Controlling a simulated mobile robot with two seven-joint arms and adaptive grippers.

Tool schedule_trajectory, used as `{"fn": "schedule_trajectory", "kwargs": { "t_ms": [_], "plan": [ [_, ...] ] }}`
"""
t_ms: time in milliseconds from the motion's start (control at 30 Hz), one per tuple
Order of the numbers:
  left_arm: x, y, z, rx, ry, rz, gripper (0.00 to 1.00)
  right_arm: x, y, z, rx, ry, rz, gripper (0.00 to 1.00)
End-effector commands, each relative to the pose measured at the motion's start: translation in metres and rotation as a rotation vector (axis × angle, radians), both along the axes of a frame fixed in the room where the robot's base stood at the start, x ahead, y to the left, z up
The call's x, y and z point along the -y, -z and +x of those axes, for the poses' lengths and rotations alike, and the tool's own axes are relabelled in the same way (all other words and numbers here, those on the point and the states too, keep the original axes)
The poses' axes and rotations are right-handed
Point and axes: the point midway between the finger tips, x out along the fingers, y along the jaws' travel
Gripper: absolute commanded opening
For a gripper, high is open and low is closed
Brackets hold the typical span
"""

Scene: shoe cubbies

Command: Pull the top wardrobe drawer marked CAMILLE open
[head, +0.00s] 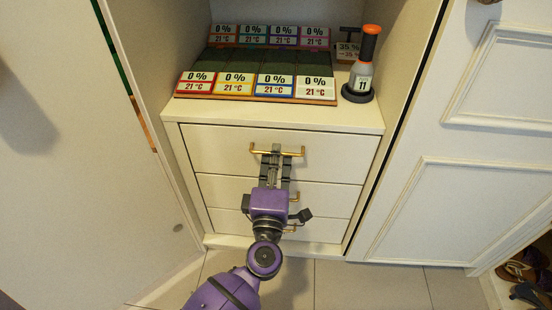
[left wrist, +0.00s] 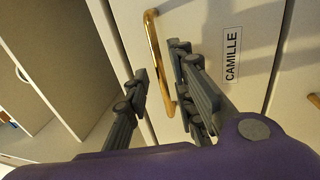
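The top drawer (head: 225,146) of the white wardrobe unit is shut, its front flush with the drawers below. Its brass bar handle (head: 296,154) also shows in the left wrist view (left wrist: 155,50). The CAMILLE label (left wrist: 232,54) is on the drawer front beside the handle in the left wrist view; my gripper hides it in the head view. My left gripper (head: 270,152) is at the handle, fingers open. In the left wrist view its two fingers (left wrist: 160,75) lie on either side of the bar, with a gap at the left finger. My right gripper is not in view.
Two lower drawers (head: 325,195) have brass handles partly behind my arm. On top stand a rack of marked panels (head: 255,85) and a grey bottle with an orange top (head: 362,75). Open wardrobe doors stand left (head: 100,200) and right (head: 450,200). Shoes (head: 520,270) lie far right.

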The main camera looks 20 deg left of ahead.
Motion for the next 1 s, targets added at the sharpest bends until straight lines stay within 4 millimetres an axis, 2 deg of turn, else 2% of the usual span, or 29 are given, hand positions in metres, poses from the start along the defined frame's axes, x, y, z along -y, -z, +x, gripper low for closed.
{"fn": "schedule_trajectory", "kwargs": {
  "t_ms": [233, 400, 433, 833, 1000],
  "plan": [
    [-0.0005, -0.0002, 0.0008, 0.0, 0.0, 0.001, 0.23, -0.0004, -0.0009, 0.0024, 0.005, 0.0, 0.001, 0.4],
    [-0.0005, -0.0002, 0.0007, 0.0, 0.0, 0.001, 0.01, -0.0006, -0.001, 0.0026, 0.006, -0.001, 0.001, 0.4],
    [-0.0005, -0.0004, 0.0006, 0.0, 0.0, 0.001, 0.0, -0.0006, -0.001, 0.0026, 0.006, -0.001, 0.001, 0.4],
    [-0.0002, -0.0017, 0.0, 0.003, 0.0, 0.002, 0.0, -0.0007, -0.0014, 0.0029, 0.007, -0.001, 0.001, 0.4],
    [0.0021, -0.002, -0.0087, 0.001, 0.0, 0.0, 0.0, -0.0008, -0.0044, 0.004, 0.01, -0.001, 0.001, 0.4]
  ]
}}
